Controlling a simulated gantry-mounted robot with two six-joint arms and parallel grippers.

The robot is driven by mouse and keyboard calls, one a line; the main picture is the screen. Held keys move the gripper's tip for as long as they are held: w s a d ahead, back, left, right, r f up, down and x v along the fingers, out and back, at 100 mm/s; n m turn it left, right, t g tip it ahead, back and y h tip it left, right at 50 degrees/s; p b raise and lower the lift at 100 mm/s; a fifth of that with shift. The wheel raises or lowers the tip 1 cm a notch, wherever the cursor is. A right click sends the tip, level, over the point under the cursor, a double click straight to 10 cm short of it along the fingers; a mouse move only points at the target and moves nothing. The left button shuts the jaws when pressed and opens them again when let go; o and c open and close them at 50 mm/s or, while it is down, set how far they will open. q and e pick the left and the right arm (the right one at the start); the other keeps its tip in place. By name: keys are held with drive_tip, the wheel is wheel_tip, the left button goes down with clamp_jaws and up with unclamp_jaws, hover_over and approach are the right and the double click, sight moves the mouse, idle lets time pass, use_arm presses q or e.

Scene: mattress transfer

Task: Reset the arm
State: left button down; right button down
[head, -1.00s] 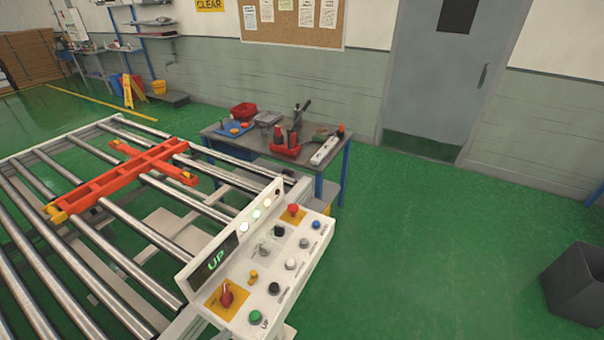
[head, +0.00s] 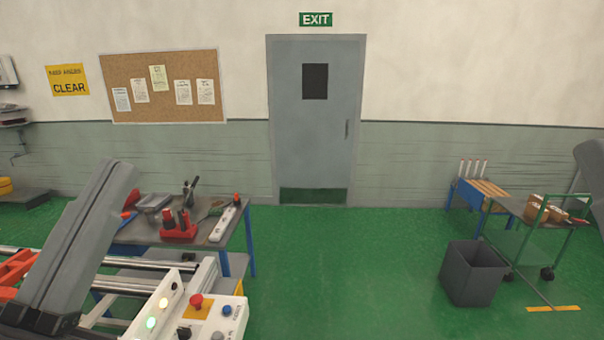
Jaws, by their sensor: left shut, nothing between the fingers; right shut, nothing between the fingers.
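A grey link of my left arm (head: 75,245) slants up across the lower left of the head view, in front of the roller conveyor and the workbench. A grey rounded part of my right arm (head: 590,165) shows at the right edge. The fingers of neither gripper can be seen. The white control panel (head: 232,312) with lit lamps, a red button and a blue button is cut off by the bottom edge.
The roller conveyor (head: 120,286) and a piece of the orange frame (head: 14,268) are at lower left. A tool-laden workbench (head: 215,232) stands behind the panel. A dark bin (head: 475,275) and a green cart (head: 540,238) are at right. The green floor between is clear.

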use_arm(q)
drive_tip(key=s+a+r+n+t+y+p, duration=0.1)
drive_tip(key=a+r+n+y+p, duration=0.1)
drive_tip(key=r+p, duration=0.6)
drive_tip(key=s+a+r+n+t+y+p, duration=0.1)
drive_tip(key=a+r+n+y+p, duration=0.1)
drive_tip(key=r+n+p, duration=0.3)
wheel_tip(320, 180, up, 7)
drive_tip(key=y+p, duration=0.1)
drive_tip(key=p, duration=0.3)
drive_tip(key=shift+s+n+y, duration=0.3)
drive_tip(key=shift+s+y, duration=0.1)
